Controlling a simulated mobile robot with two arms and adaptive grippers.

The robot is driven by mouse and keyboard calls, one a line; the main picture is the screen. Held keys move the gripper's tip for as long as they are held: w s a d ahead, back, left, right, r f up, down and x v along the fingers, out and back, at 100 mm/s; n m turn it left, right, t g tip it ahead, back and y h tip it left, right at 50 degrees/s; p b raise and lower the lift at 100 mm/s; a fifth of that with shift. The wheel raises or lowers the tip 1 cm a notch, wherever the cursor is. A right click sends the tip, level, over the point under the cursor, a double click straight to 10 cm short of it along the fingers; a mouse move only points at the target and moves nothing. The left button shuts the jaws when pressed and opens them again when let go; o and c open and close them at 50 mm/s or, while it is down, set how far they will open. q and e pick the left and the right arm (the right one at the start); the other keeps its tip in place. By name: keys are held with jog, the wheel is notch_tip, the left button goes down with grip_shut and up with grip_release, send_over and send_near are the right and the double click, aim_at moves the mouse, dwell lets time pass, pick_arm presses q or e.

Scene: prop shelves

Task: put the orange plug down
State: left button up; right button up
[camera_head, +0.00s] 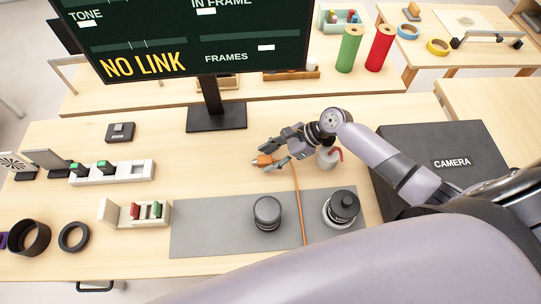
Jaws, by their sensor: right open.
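The orange plug (263,161) lies on or just above the wooden table, left of the middle of the picture's right half. Its orange cable (298,200) runs from it down across the grey mat. My right gripper (268,156) is open, with its fingers on both sides of the plug. I cannot tell whether a finger touches it. My left gripper is out of view.
A grey mat (212,224) bears two dark lens-like cylinders, one at its middle (267,212) and one at its right (342,208). A black CAMERA case (433,142) stands at right. A monitor stand (216,118) is behind. Bare table lies left of the gripper.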

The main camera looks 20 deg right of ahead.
jog(key=v, duration=1.2)
jog(key=shift+r+b, duration=0.2)
jog(key=shift+b, duration=0.25)
jog(key=shift+s+f, duration=0.1)
jog(key=shift+s, duration=0.05)
